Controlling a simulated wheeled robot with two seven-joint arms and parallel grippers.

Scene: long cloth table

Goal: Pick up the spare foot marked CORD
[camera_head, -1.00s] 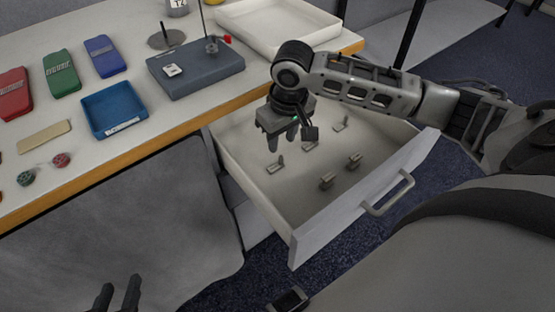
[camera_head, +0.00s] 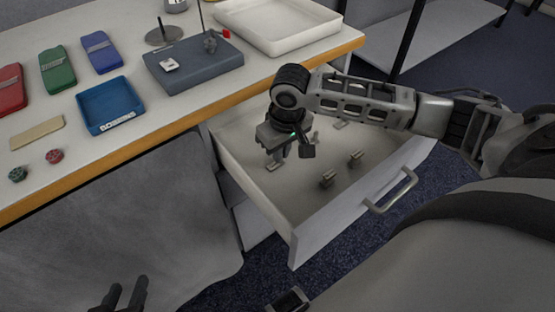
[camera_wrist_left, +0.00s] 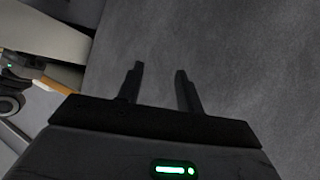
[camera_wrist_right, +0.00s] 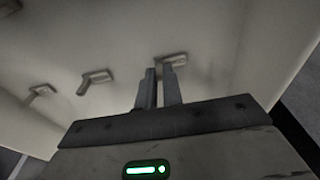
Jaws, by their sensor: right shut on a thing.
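My right gripper (camera_head: 276,158) is down inside the open drawer, shut on a small grey foot (camera_head: 274,167). In the right wrist view the gripper (camera_wrist_right: 160,82) has its fingers close together at this foot (camera_wrist_right: 172,59). Several similar feet lie apart on the drawer floor, among them one at the front (camera_head: 328,179) and one beside it (camera_head: 356,158). No CORD marking can be read on any foot. My left gripper (camera_head: 127,292) is open and empty, low in front of the table; its spread fingers also show in the left wrist view (camera_wrist_left: 160,85).
The drawer (camera_head: 290,222) has raised walls around the gripper and a handle (camera_head: 390,192) on its front. The table edge (camera_head: 200,128) runs along its left. On the table are a blue tray (camera_head: 110,126), a grey box (camera_head: 195,80) and a white tray (camera_head: 233,25).

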